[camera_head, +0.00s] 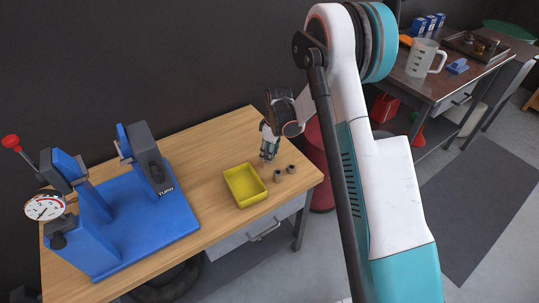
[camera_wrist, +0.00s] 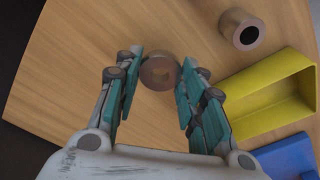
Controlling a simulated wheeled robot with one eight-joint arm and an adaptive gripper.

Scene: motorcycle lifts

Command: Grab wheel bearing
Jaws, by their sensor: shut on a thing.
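In the wrist view a brownish metal ring, a wheel bearing (camera_wrist: 160,72), sits between the fingertips of my gripper (camera_wrist: 158,78). My gripper is shut on it. In the head view my gripper (camera_head: 269,157) is low over the wooden table, behind the yellow tray.
The yellow tray (camera_head: 245,187) looks empty; it also shows in the wrist view (camera_wrist: 262,92). A blue stand marked TURN (camera_head: 150,215) fills the table's left side. The wooden table (camera_head: 205,178) is clear between stand and tray. A pitcher (camera_head: 423,58) stands on another table.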

